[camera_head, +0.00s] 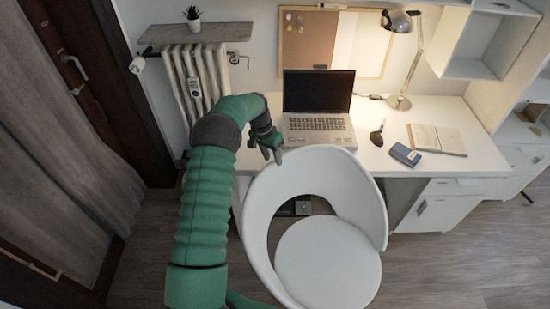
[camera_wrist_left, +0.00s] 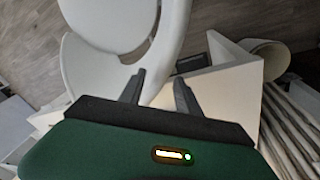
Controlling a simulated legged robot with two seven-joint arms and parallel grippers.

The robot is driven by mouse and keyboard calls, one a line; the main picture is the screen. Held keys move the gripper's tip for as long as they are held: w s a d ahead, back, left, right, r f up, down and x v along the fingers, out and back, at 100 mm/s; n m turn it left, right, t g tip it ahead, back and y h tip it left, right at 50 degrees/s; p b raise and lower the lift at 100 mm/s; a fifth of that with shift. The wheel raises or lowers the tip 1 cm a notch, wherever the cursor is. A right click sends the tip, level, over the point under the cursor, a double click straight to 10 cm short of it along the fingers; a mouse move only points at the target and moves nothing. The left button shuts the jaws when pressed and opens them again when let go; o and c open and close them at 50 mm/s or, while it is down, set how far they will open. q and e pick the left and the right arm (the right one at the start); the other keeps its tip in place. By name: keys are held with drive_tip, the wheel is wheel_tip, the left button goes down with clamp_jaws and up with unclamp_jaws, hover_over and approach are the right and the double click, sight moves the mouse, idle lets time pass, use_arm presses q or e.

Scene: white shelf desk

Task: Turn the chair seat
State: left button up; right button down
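The white chair (camera_head: 330,262) stands in front of the desk, with its rounded backrest curving around the left and far side of the seat. My left gripper (camera_head: 272,151) is at the far-left top rim of the backrest. In the left wrist view, the fingers of the left gripper (camera_wrist_left: 158,80) are apart. The white rim of the chair (camera_wrist_left: 168,45) lies between or just beyond them; I cannot tell whether they touch it. My right gripper is not in view.
The white desk (camera_head: 455,112) holds a laptop (camera_head: 318,108), a lamp (camera_head: 398,102), an open notebook (camera_head: 437,139), a blue box (camera_head: 405,154) and a dark brush-like item (camera_head: 377,136). A radiator (camera_head: 195,80) stands at the left. Wooden floor (camera_head: 440,265) is free right of the chair.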

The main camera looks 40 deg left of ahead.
use_arm(q)
drive_tip(key=w+p+v, duration=0.1)
drive_tip(key=p+v, duration=0.5)
drive_tip(key=v, duration=0.2)
drive_tip(key=w+a+p+v, duration=0.1)
drive_tip(key=p+v, duration=0.5)
drive_tip(key=v, duration=0.3)
drive_tip(key=shift+w+a, duration=0.25)
drive_tip(key=shift+w, duration=0.35)
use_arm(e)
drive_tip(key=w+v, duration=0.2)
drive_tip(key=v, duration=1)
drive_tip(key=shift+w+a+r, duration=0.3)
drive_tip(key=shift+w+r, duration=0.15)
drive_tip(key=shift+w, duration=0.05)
use_arm(q)
drive_tip(key=shift+r, duration=0.1)
drive_tip(key=shift+p, duration=0.3)
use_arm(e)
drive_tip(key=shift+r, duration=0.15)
